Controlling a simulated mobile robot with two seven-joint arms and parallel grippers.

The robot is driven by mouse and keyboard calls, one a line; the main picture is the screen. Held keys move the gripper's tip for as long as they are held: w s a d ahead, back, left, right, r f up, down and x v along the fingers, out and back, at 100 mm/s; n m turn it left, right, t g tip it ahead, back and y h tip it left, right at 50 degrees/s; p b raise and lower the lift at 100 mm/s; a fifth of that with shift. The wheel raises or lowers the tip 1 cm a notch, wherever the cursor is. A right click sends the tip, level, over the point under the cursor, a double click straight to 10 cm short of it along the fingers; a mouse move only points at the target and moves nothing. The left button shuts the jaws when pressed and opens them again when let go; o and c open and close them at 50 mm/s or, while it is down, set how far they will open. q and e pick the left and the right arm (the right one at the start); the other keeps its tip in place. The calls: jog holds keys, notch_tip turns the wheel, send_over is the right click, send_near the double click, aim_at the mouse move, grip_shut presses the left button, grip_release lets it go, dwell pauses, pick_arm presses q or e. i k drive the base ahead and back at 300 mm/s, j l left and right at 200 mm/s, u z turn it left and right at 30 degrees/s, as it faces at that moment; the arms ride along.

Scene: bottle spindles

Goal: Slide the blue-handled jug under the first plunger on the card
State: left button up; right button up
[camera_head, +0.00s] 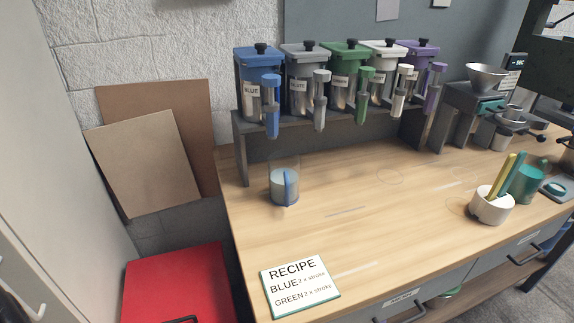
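The jug (284,187) stands upright on the wooden counter (400,210). It is clear with a blue handle stripe facing me and looks partly filled with something pale blue. The recipe card (300,285) lies at the front left and reads BLUE 2 x stroke, GREEN 2 x stroke. The blue dispenser (258,72) is leftmost on the rack, with its blue plunger (271,105) in front. The jug is below this plunger, slightly to its right in the picture; I cannot tell whether they line up exactly. Neither of my grippers is in view.
Grey, green (346,70), white and purple dispensers stand along the dark rack (330,135). A white pot (490,207) with yellow and green sticks and a teal cup (529,180) stand at right. A red box (178,285) is left of the counter. The counter's middle is clear.

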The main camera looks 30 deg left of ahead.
aim_at(285, 165)
jog(key=i+l+u, duration=0.3)
jog(key=l+u, duration=0.3)
jog(key=l, duration=0.15)
jog(key=i+l+u, duration=0.25)
jog(key=l, duration=0.15)
jog(key=l+u, duration=0.3)
jog(key=l, duration=0.15)
